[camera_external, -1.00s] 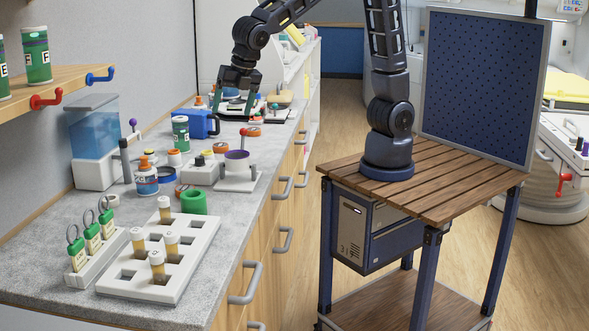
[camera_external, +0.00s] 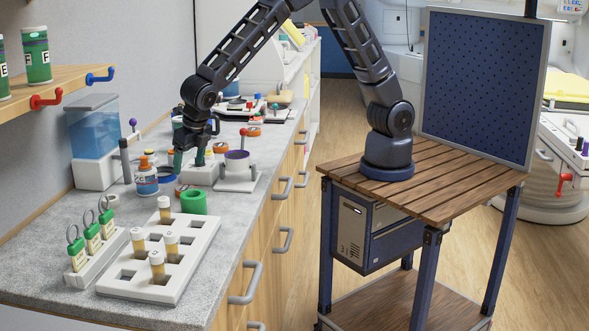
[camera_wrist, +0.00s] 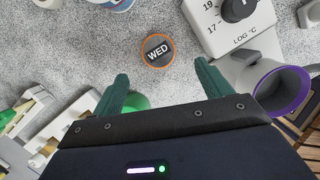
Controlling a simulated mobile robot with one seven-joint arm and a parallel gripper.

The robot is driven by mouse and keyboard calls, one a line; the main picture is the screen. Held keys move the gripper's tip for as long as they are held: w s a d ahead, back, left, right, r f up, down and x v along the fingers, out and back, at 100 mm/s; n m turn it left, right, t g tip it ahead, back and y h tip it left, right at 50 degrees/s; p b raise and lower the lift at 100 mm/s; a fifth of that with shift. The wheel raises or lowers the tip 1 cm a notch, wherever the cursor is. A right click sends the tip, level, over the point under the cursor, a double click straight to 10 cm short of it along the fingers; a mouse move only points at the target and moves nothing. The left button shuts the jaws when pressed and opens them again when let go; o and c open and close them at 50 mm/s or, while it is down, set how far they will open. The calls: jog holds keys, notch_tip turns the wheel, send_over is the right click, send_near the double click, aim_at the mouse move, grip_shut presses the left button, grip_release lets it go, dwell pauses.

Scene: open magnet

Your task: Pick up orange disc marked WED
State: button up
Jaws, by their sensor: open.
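The orange disc marked WED (camera_wrist: 157,50) lies flat on the grey counter, with an orange rim and a dark face with white letters. In the external view a small orange-rimmed disc (camera_external: 181,190), seemingly the same one, lies between the bottle and the green ring. My gripper (camera_wrist: 162,72) is open and empty, its green fingers pointing down above the counter. In the wrist view the disc appears just beyond the fingertips, between their lines. In the external view my gripper (camera_external: 188,164) hangs over the white dial device's area, partly hiding things behind it.
The white dial device (camera_wrist: 218,30) and purple-rimmed cup (camera_wrist: 284,92) stand right of the disc in the wrist view. Bare counter surrounds the disc.

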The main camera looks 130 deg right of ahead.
aim_at(185, 188)
jog(key=x, duration=0.8)
jog(key=shift+w+f, duration=0.15)
jog(key=shift+c, duration=0.5)
jog(key=c, duration=1)
